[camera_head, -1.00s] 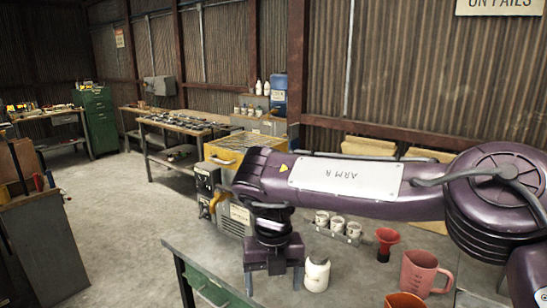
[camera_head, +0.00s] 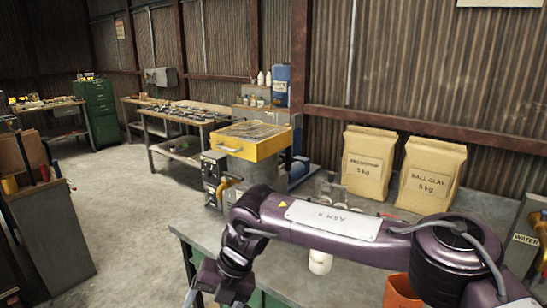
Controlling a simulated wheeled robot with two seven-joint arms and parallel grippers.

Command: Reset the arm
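My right arm, purple with a white label plate, comes in from the right and reaches across the front of the bench. My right gripper (camera_head: 208,283) hangs at the bottom, just off the left end of the grey bench top (camera_head: 215,232). It is seen from the side and partly cut off by the bottom edge, so its finger gap does not show clearly. Nothing is seen held in it. My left gripper is not in view.
A white bottle (camera_head: 320,262) and an orange container (camera_head: 401,291) stand close to my arm. Two paper bags (camera_head: 369,163) (camera_head: 430,174) stand on the bench by the wall. A yellow-topped machine (camera_head: 250,141) stands behind. Open floor (camera_head: 135,215) lies left.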

